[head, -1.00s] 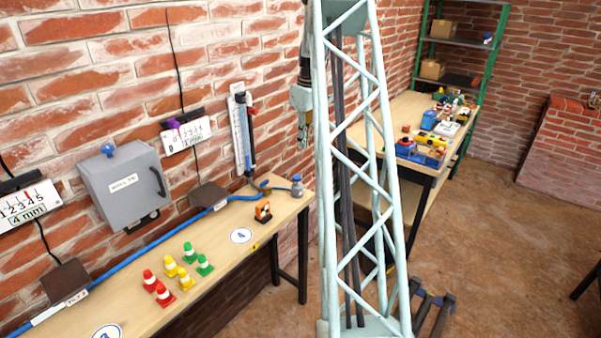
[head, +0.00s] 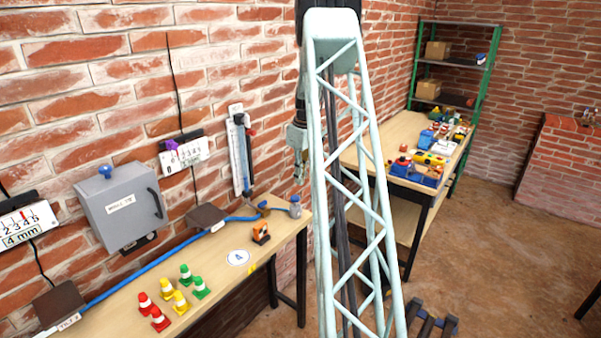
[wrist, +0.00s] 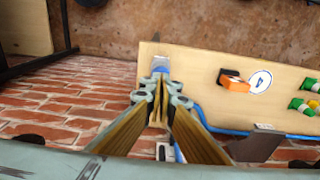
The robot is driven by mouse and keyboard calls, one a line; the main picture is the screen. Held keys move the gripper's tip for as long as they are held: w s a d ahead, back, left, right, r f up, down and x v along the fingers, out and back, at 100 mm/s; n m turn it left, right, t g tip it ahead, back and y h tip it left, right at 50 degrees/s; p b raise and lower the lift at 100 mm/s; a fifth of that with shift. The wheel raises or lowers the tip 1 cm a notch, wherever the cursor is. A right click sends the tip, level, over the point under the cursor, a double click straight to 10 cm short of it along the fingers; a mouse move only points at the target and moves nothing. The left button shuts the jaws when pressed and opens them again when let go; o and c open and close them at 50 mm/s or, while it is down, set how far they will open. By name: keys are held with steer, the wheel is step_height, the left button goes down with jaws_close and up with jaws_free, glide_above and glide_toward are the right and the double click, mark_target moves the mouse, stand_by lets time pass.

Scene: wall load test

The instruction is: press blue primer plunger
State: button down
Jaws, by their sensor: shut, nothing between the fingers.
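A small grey cylinder with a blue top (head: 296,201) stands at the right end of the wall bench, where the blue hose ends; its blue top looks like the primer plunger. In the wrist view a blue part (wrist: 161,63) shows just past my fingertips, partly hidden by them. I cannot tell whether the tips touch the blue part.
The wall bench (head: 215,262) holds several small cones (head: 180,290), an orange block (head: 261,233) and the blue hose (head: 150,254). A grey box (head: 122,212) with a blue knob and a gauge tube (head: 240,155) are on the brick wall. A second, cluttered table (head: 400,130) stands beyond.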

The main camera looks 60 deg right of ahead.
mark_target(298, 198)
steer(key=shift+w+f, duration=0.15)
steer(key=shift+f, duration=1.6)
steer(key=shift+w+f, duration=0.15)
steer(key=shift+f, duration=1.55)
steer(key=shift+f, duration=0.1)
steer(key=shift+f+b, duration=0.75)
steer(key=shift+f, duration=0.65)
steer(key=shift+r, duration=0.2)
step_height(298, 198, up, 14)
steer(key=s+p, duration=0.1)
steer(key=shift+s+f, duration=0.15)
steer(key=shift+f, duration=0.05)
